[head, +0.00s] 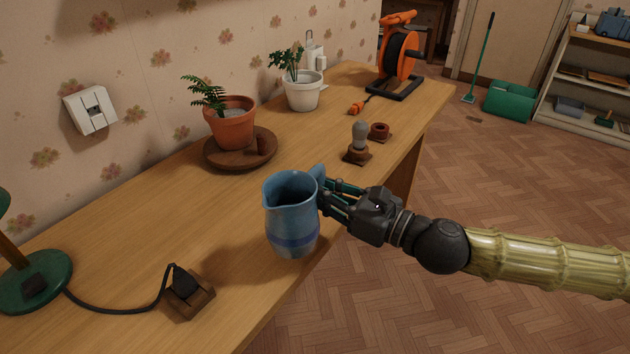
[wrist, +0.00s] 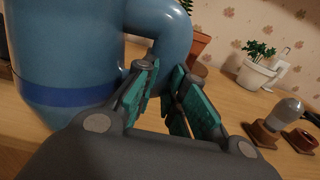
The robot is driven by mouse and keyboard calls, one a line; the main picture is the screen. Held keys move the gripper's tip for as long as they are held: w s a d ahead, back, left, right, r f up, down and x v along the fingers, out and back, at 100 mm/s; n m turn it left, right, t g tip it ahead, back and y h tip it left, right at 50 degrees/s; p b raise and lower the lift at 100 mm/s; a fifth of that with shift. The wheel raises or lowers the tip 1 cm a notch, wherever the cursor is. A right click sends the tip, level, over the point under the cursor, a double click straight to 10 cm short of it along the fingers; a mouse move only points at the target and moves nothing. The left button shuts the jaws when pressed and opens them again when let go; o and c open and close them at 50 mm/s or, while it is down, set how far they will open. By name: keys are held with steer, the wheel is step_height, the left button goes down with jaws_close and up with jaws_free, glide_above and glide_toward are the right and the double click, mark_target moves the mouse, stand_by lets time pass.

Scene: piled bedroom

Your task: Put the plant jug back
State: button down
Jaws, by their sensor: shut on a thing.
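The plant jug (head: 291,216) is blue with a darker band and stands upright at the front edge of the wooden desk, or just above it; I cannot tell whether its base touches. My gripper (head: 326,193) comes from the right and is shut on the jug's handle. In the wrist view the jug (wrist: 65,50) fills the left side, with its handle (wrist: 150,35) running down to the teal fingers of my gripper (wrist: 172,92). The lower end of the handle is hidden by the fingers.
A potted fern (head: 232,124) stands on a round wooden tray (head: 212,158) behind the jug. A white-potted plant (head: 303,93), a bulb on a wooden base (head: 358,152) and an orange cable reel (head: 399,60) stand farther back. A plug block (head: 188,293) lies front left.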

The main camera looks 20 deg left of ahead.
steer(key=w+a, duration=0.1)
steer(key=w, duration=0.2)
steer(key=w+a, duration=0.1)
steer(key=w, duration=0.3)
steer(key=w+a, duration=0.1)
steer(key=w, duration=0.2)
steer(key=shift+w+a+f, duration=0.15)
steer(key=shift+a+f, duration=0.15)
steer(key=shift+f, duration=0.05)
steer(key=shift+w+a+f, duration=0.1)
steer(key=shift+w+f, duration=0.05)
steer(key=shift+w, duration=0.1)
steer(key=shift+f, duration=1.6)
steer(key=shift+f+b, duration=0.2)
steer(key=shift+b, duration=0.1)
steer(key=c, duration=1.5)
jaws_free()
steer(key=shift+s, duration=0.1)
steer(key=shift+r, duration=0.15)
steer(key=v, duration=1.2)
